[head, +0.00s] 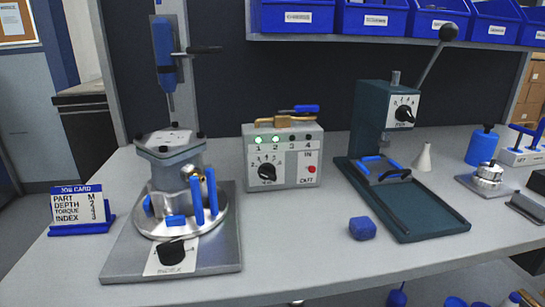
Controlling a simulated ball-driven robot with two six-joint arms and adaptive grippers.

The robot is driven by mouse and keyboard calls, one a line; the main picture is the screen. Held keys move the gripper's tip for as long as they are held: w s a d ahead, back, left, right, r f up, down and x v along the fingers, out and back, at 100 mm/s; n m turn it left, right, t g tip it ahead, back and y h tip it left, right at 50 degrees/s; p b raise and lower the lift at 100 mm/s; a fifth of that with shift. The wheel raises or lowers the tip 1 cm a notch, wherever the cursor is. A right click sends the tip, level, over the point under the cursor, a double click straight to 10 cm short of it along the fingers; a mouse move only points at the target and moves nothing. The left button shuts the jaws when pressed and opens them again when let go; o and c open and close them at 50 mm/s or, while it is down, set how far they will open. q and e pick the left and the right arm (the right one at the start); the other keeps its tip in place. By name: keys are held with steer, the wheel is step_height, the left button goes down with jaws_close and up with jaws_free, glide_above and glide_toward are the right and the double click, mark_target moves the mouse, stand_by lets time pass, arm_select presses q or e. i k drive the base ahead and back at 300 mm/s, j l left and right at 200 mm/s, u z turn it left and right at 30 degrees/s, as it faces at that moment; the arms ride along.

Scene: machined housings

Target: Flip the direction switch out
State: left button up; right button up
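A grey control box (292,181) stands at the middle of the bench. Its front has a black knob (267,172), a row of numbers 1 to 4 with green lights over 1 and 2, and a red control (311,169) at the right below a small label that seems to read "IN". I cannot tell for sure which part is the direction switch or which way it is set. A gold and blue tool lies on top of the box. Neither of my grippers is in view.
A fixture with a metal housing (178,211) stands left, below a blue hanging driver (166,50). A green press (388,130) stands right. A blue block (362,228) lies in front of the press. Bench space before the control box is clear.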

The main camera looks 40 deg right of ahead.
mark_target(312, 169)
steer(key=z, duration=1.4)
